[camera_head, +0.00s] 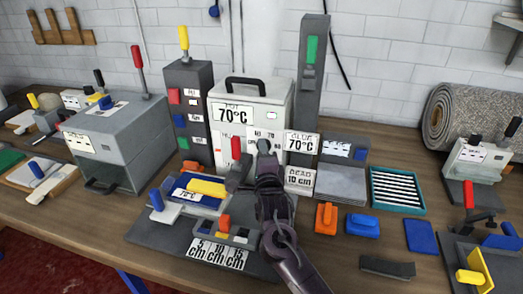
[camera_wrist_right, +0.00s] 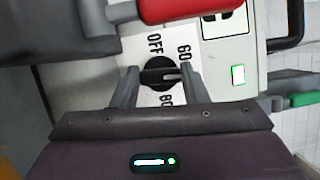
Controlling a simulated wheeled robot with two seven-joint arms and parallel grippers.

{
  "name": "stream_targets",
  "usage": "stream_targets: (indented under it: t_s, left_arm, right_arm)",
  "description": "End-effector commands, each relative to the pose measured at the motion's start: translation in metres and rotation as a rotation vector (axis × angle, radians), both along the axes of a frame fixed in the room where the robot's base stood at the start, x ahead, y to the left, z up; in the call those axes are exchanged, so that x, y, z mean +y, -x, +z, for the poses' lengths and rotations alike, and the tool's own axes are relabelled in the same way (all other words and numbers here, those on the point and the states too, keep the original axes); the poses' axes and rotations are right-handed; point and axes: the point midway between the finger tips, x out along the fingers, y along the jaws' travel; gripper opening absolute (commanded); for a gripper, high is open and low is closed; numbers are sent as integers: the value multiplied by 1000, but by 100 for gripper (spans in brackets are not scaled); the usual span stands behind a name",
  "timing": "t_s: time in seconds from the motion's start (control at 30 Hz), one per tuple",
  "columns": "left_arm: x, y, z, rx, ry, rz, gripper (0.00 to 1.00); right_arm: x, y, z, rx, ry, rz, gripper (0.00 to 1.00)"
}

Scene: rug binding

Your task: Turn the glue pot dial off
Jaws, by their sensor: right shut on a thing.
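The glue pot (camera_head: 275,108) is a white box with a black top handle and a 70°C label, standing at the back middle of the bench. Its black round dial (camera_wrist_right: 155,73) shows in the right wrist view, with OFF, 60 and 80 printed around it. The dial's white mark points right in that view, between 60 and 80. My right gripper (camera_wrist_right: 158,76) has a finger on each side of the dial and is shut on it. In the head view my right gripper (camera_head: 256,160) covers the dial. My left gripper is not in view.
A red lever (camera_head: 236,148) sits on the pot's front, close beside my right gripper. A grey post with a green handle (camera_head: 311,50) rises behind. A teal tray (camera_head: 397,190) lies at right.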

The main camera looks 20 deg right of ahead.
Motion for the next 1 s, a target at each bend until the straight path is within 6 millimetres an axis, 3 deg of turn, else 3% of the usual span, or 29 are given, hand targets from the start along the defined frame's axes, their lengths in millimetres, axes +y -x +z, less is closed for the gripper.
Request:
stream_targets:
  t_s: [0.3, 0.9, 0.93, 1.0]
  left_arm:
    - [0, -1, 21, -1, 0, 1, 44]
    - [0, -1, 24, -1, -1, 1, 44]
    - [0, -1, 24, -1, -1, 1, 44]
    - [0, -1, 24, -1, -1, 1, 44]
  right_arm:
    - [2, 0, 0, 96, 130, 3, 17]
    - [2, 0, -3, 121, 170, 3, 17]
    - [2, 0, -3, 121, 170, 3, 41]
    - [2, 0, -3, 121, 170, 3, 50]
